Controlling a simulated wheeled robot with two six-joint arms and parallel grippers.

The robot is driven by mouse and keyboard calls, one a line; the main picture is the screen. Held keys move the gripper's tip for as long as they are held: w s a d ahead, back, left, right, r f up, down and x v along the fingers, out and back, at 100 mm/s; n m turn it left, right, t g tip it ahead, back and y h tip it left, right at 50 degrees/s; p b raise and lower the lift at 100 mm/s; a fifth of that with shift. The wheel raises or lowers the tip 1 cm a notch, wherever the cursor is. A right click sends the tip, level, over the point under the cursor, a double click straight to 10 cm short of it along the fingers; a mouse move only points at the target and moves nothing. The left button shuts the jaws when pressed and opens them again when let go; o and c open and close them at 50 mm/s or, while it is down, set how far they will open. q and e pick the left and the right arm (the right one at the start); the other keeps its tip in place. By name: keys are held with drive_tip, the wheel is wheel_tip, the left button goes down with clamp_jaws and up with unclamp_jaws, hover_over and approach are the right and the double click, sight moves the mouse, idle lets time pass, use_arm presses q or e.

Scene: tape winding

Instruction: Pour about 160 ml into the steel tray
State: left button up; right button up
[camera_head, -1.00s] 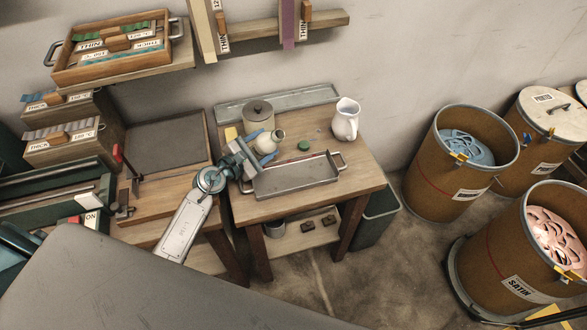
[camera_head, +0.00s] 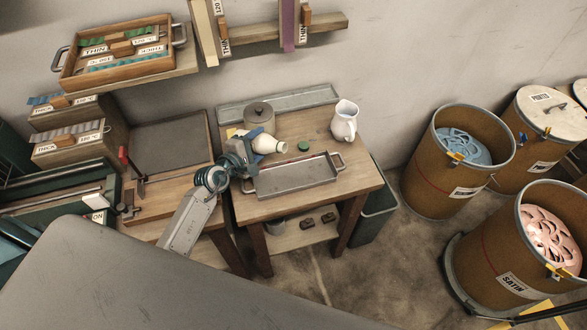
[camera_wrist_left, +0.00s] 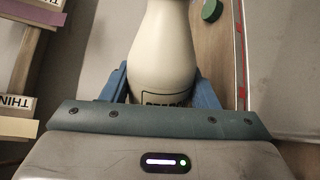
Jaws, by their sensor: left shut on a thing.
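My left gripper (camera_head: 256,140) is shut on a cream-white bottle (camera_head: 268,144). The bottle is strongly tilted, its neck pointing right, near the back left of the steel tray in the picture. In the left wrist view, the blue fingers close on both sides of the bottle (camera_wrist_left: 163,55); its dark lettering is partly hidden by the gripper. The steel tray (camera_head: 318,171) is a shallow grey pan with end handles, on the wooden table. No stream of liquid shows, and I cannot tell how much the tray holds. My right gripper is not in view.
A round green cap (camera_head: 304,146) lies behind the tray. A grey lidded pot (camera_head: 259,114) stands behind the bottle, and a white pitcher (camera_head: 345,121) stands at the table's back right. Brown drums (camera_head: 430,180) stand on the floor to the right.

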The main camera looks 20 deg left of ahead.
use_arm(q)
drive_tip(key=shift+d+r, duration=0.15)
drive_tip(key=shift+d, duration=0.05)
drive_tip(key=shift+s+d+m+y+p, duration=0.1)
drive_tip(key=shift+d+m+y+p, duration=0.3)
drive_tip(key=shift+m, duration=0.3)
drive_tip(key=shift+a, duration=0.35)
drive_tip(key=shift+a+m, duration=0.3)
drive_tip(key=shift+a, duration=0.4)
drive_tip(key=shift+w+a, duration=0.1)
drive_tip(key=shift+w, duration=0.1)
drive_tip(key=shift+m+y, duration=0.5)
drive_tip(key=shift+m, duration=0.3)
idle(2.5)
